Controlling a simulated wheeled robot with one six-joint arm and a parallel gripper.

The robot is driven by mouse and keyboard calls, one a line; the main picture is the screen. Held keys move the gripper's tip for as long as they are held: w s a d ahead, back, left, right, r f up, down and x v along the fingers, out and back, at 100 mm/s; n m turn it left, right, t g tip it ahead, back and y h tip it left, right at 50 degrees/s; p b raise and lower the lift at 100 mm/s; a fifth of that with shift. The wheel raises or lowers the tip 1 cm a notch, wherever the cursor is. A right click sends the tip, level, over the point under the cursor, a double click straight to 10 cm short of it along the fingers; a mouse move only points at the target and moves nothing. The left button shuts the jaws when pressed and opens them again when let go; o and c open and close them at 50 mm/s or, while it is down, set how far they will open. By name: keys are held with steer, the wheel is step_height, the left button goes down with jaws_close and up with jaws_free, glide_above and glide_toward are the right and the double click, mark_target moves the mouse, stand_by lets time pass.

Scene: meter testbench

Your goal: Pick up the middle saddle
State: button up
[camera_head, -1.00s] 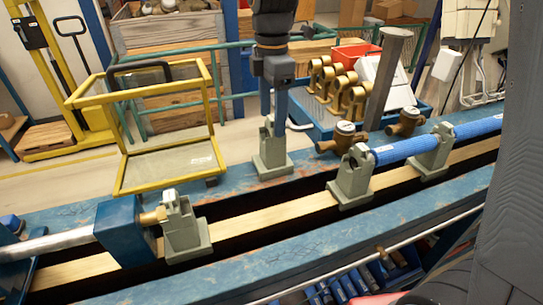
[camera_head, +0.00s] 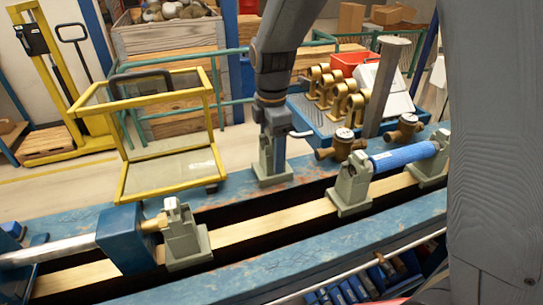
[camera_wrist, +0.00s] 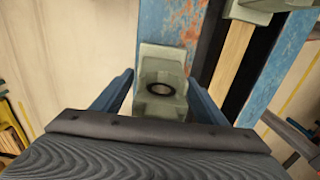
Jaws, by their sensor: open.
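A grey-green saddle (camera_head: 272,181) stands upright on the bench's far blue rail, apart from the saddles along the slot. My gripper (camera_head: 272,152) points down over it, low around its upper part. In the wrist view the saddle (camera_wrist: 163,58) lies between the two spread blue fingers of my gripper (camera_wrist: 160,84), with a dark round hole showing; whether a finger touches it I cannot tell. Other similar saddles stand on the slot: one at the left (camera_head: 183,240) by a brass fitting, one right of centre (camera_head: 349,195), and one at the right (camera_head: 428,171), partly behind my arm.
A blue cylinder (camera_head: 404,155) spans the two right saddles. Brass meters (camera_head: 342,146) sit behind them, near a grey post (camera_head: 383,90) and a blue tray (camera_head: 313,118) of brass parts. A yellow frame (camera_head: 119,177) stands behind the bench at left.

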steer(key=c, duration=1.5)
jaws_close()
steer(key=shift+r, duration=0.2)
